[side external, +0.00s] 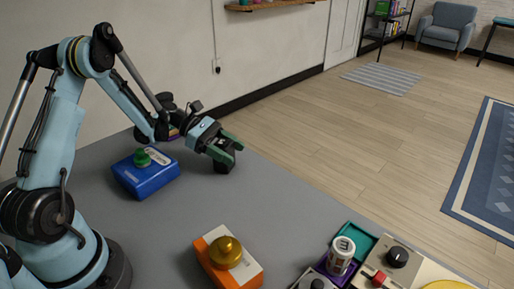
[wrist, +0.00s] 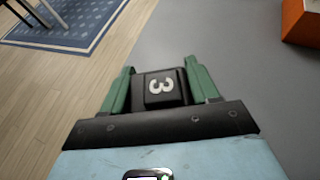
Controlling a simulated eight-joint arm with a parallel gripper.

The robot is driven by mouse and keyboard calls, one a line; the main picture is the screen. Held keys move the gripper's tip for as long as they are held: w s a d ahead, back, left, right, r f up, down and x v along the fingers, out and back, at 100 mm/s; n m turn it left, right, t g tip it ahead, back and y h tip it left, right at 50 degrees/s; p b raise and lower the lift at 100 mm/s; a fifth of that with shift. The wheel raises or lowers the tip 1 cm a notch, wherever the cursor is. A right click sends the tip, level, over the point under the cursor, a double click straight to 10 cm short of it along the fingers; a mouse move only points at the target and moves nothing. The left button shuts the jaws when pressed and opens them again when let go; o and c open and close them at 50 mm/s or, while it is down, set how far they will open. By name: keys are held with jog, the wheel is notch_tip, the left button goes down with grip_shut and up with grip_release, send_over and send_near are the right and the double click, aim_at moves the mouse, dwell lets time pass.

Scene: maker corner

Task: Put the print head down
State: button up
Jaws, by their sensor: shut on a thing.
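The print head is a black block with a white 3 on it (wrist: 160,87). In the wrist view it sits between the two green fingers of my gripper (wrist: 160,82), with a finger against each side. In the side view, my gripper (side external: 229,146) is over the grey table near its far edge, and the dark print head (side external: 225,164) shows below the fingers. I cannot tell whether its underside touches the table.
A blue box with a green knob (side external: 146,178) is left of my gripper on the grey table (side external: 190,215). An orange and white box with a gold knob (side external: 228,262) stands nearer the front. A teal tray (side external: 358,238), a white can (side external: 341,254) and a beige panel (side external: 400,262) are at front right.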

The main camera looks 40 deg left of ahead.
jog(key=shift+f, duration=0.1)
jog(key=o, duration=1.2)
